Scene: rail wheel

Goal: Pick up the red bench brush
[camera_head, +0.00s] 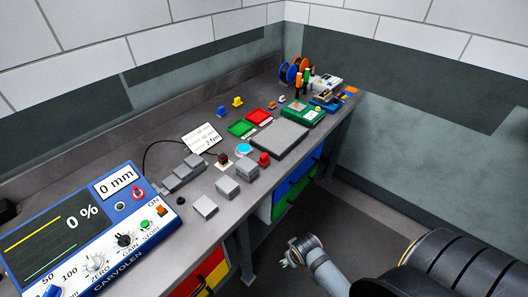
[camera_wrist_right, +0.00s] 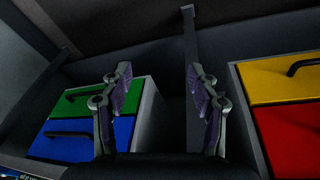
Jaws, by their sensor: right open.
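I cannot make out a red bench brush for certain in either view. A small red object (camera_head: 264,159) stands on the workbench in front of the grey plate, too small to identify. My right gripper (camera_head: 288,257) is low in front of the bench, beside the drawers and apart from everything on the top. In the right wrist view my right gripper (camera_wrist_right: 164,88) has its two purple-padded fingers spread, with nothing between them. My left gripper is in neither view.
The workbench top (camera_head: 185,222) holds a blue meter panel (camera_head: 98,240), grey blocks (camera_head: 227,186), a green tray (camera_head: 241,128), a red tray (camera_head: 259,116) and a grey plate (camera_head: 281,138). Below are green-and-blue drawers (camera_wrist_right: 85,106) and yellow-and-red drawers (camera_wrist_right: 280,80). The floor (camera_head: 335,215) in front is clear.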

